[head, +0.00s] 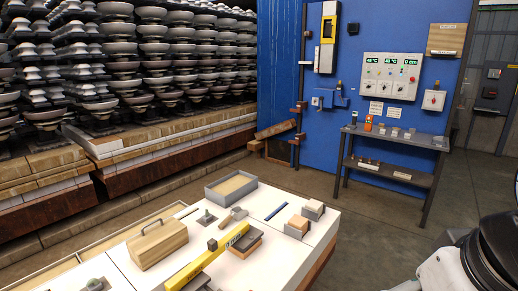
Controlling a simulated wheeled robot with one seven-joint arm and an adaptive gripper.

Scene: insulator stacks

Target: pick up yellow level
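The yellow level (203,259) is a long bar lying diagonally across the white-topped table (277,262) in the lower middle of the head view. It runs from the bottom edge of the picture up and to the right. My gripper is not in view; only a black and white part of my arm shows at the lower right.
A wooden box with a handle (157,244) stands left of the level. A grey tray (210,195) is at the table's back. Small blocks (297,226) and a blue bar (276,211) lie to the right. Floor is clear between table and grey shelf bench (392,180).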

